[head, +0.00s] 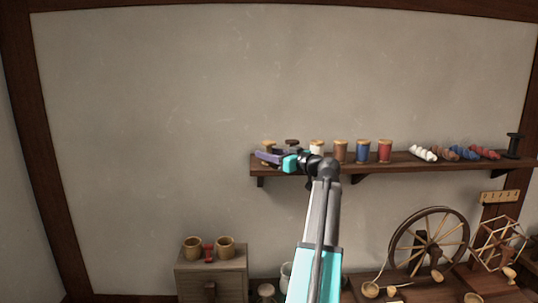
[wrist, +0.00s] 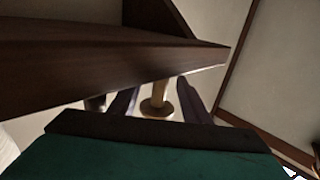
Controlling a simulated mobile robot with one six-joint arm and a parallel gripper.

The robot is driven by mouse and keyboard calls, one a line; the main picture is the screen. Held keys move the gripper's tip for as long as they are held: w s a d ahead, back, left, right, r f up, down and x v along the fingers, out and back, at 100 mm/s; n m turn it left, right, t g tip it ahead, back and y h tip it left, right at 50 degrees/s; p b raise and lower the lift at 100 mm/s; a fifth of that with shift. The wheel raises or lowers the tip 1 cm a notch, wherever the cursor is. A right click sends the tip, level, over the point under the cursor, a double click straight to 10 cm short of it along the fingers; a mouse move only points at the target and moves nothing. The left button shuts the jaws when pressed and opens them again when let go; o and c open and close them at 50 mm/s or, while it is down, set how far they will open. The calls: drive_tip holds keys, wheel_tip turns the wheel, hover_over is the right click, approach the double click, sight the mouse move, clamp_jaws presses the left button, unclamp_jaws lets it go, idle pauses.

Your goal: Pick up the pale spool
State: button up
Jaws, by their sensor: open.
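A pale wooden spool (head: 268,145) stands near the left end of the wall shelf, partly hidden by my gripper. In the wrist view, which looks upside down, a bare pale spool (wrist: 157,105) with a slim core and wide flange shows between my two fingers. My gripper (head: 268,157) is at shelf height at the left end, its fingers apart; it also shows in the wrist view (wrist: 157,97). I cannot tell whether either finger touches the spool. A cream-white spool (head: 317,147) stands further right, partly behind my arm.
The dark wooden shelf (head: 440,163) also shows close in the wrist view (wrist: 90,60). A dark spool (head: 292,143) stands right beside the pale one. The wall left of the shelf is bare.

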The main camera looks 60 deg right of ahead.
drive_tip(key=c, duration=0.8)
drive_tip(key=shift+r, duration=0.1)
drive_tip(key=shift+r+b, duration=1.6)
drive_tip(key=shift+r, duration=3.35)
